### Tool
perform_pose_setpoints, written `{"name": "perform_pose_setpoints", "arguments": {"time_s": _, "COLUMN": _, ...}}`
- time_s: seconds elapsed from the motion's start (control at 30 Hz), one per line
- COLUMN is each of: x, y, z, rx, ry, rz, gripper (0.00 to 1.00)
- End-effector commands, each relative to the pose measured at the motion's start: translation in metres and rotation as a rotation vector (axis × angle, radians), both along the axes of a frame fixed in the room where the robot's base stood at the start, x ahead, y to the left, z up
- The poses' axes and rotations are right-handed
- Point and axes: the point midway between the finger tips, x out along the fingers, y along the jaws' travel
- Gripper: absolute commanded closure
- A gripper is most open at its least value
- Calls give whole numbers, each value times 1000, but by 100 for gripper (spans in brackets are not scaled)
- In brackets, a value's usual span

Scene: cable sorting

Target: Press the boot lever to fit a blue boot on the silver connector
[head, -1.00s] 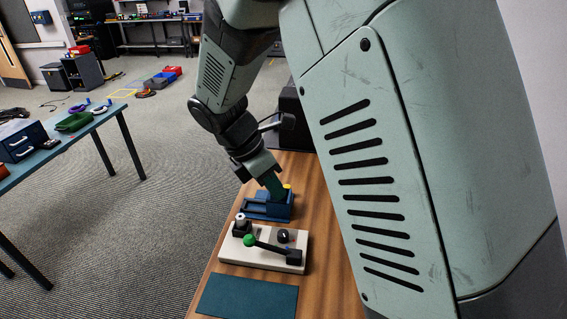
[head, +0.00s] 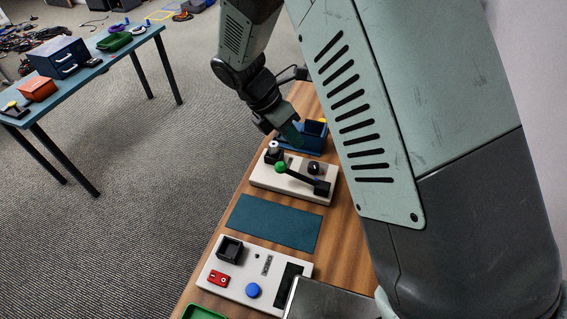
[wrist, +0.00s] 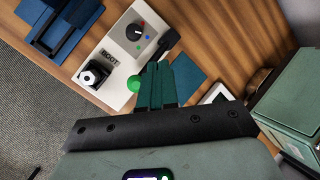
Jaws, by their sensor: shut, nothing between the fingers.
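The cream boot station (head: 258,178), marked BOOT in the wrist view (wrist: 122,92), lies on the wooden bench. Its black lever (head: 300,178) ends in a green ball knob (head: 281,168), which also shows in the wrist view (wrist: 135,84). The silver connector (wrist: 93,74) sits in a black holder at the station's corner. I cannot make out a boot on it. A black dial (wrist: 135,32) has red, blue and green dots beside it. My gripper (wrist: 157,66) is shut and empty, its fingers beside the knob in the wrist view; whether they touch is unclear. In the head view my gripper (head: 295,134) is behind the knob.
A blue tray (head: 312,143) stands just behind the station. A bare teal mat (head: 274,222) lies in front of it, then a white panel (head: 235,289) with a blue button (head: 253,291). A separate teal table (head: 110,65) with several items stands at the left.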

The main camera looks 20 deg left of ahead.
Motion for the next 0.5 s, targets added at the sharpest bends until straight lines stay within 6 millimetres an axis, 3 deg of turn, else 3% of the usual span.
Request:
{"name": "perform_pose_setpoints", "arguments": {"time_s": 0.2, "x": -1, "y": 10, "z": -31, "rx": 0, "ry": 2, "rz": 1, "gripper": 100}}
{"name": "perform_pose_setpoints", "arguments": {"time_s": 0.5, "x": 0, "y": 18, "z": -55, "rx": -1, "ry": -1, "rz": 0, "gripper": 100}}
